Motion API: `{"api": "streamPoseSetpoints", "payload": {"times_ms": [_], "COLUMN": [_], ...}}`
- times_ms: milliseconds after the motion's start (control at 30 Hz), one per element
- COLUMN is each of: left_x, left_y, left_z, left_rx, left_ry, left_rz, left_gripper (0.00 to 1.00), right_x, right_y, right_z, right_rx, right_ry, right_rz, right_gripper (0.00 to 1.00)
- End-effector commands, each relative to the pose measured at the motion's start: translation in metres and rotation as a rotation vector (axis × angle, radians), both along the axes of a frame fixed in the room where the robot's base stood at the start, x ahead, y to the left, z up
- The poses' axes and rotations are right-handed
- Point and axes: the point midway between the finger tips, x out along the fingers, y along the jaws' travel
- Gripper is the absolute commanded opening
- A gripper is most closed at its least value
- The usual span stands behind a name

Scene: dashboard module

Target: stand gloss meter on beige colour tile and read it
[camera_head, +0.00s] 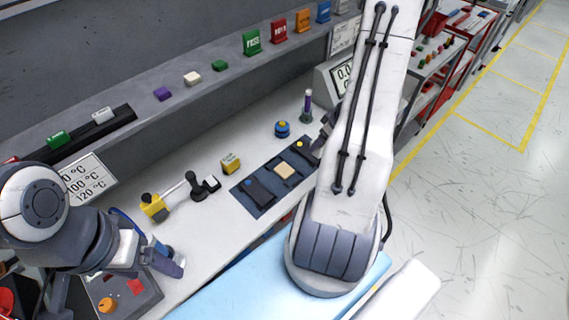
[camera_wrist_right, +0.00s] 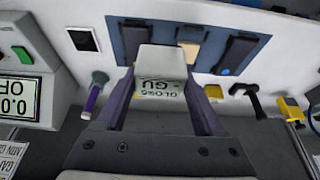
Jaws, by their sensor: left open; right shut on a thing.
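The gloss meter (camera_wrist_right: 162,70), a pale grey block lettered "GLOSS% GU", is held between the fingers of my right gripper (camera_wrist_right: 162,102) in the right wrist view. The beige colour tile (camera_head: 284,171) lies in the middle of a dark blue mat (camera_head: 263,207). It also shows partly in the right wrist view (camera_wrist_right: 190,50), beyond the meter. I cannot tell the height of the meter above the bench. In the head view my right arm hides the meter and most of the right gripper. My left gripper (camera_head: 172,262) is open and empty at the bench's lower left.
Dark pieces (camera_head: 261,192) flank the beige tile. A blue knob (camera_head: 282,129), a purple-capped tube (camera_head: 308,104), a yellow block (camera_head: 230,162) and a yellow-black clamp (camera_head: 155,206) stand nearby. A display box (camera_wrist_right: 20,98) is left in the wrist view. The bench's front strip is clear.

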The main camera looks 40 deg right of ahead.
Motion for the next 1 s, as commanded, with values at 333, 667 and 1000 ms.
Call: {"api": "streamPoseSetpoints", "payload": {"times_ms": [333, 667, 1000], "left_x": [0.0, 0.0, 0.0], "left_y": [0.0, 0.0, 0.0], "left_z": [-0.04, -0.056, -0.081], "left_rx": [0.0, 0.0, 0.0], "left_ry": [0.001, 0.001, 0.001], "left_rz": [0.006, 0.01, 0.011], "left_gripper": [0.8, 0.8, 0.8], "right_x": [0.048, 0.083, 0.084], "right_y": [0.044, 0.075, 0.075], "right_z": [-0.047, -0.07, -0.11], "right_rx": [0.0, -0.001, 0.0], "right_ry": [0.001, 0.0, 0.0], "right_rz": [0.01, 0.005, 0.002], "right_gripper": [0.05, 0.05, 0.05]}}
